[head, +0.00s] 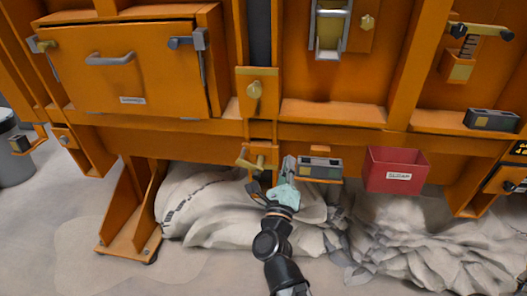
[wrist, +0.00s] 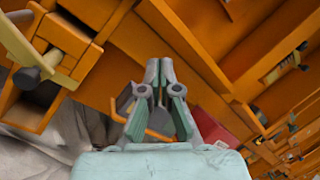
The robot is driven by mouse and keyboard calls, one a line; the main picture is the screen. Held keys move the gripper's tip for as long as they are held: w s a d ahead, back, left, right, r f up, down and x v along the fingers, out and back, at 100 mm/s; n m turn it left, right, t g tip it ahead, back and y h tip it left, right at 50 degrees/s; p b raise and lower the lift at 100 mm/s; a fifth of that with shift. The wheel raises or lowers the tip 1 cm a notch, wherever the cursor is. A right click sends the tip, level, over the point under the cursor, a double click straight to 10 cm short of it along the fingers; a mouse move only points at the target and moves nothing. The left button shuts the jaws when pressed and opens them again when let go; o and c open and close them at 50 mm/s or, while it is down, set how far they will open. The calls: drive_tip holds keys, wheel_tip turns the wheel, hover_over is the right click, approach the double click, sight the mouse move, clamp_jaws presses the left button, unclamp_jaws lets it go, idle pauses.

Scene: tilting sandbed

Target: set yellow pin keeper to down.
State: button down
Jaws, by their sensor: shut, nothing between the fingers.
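A yellow-brown pin or handle (head: 256,162) sits on an orange bracket below the middle of the frame, just left of my gripper (head: 287,172). The keeper's position, up or down, cannot be made out.
A grey slotted block on a shelf (head: 320,168) is close to the right of my gripper. A red bin (head: 396,170) hangs farther right. Pale sacks (head: 210,205) lie below. A closed orange door (head: 125,75) is at upper left. Floor is open in front.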

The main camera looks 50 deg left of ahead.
drive_tip(key=w+d+r+n+g+y+p, duration=0.1)
drive_tip(key=w+r+n+g+y+p, duration=0.3)
drive_tip(key=r+n+g+p, duration=0.8)
drive_tip(key=n+g+h+p, duration=0.4)
drive_tip(key=n+h+p, duration=0.15)
drive_tip(key=n, duration=0.75)
approach(258, 172)
drive_tip(key=w+a, duration=0.3)
drive_tip(key=f, duration=0.1)
drive_tip(key=s+a+f, duration=0.1)
drive_tip(key=f, duration=0.1)
drive_tip(key=shift+s+a+y, duration=0.1)
drive_tip(key=shift+y, duration=0.25)
drive_tip(key=shift+s+a+f, duration=0.2)
drive_tip(key=shift+a+f, duration=0.05)
drive_tip(key=shift+f, duration=0.1)
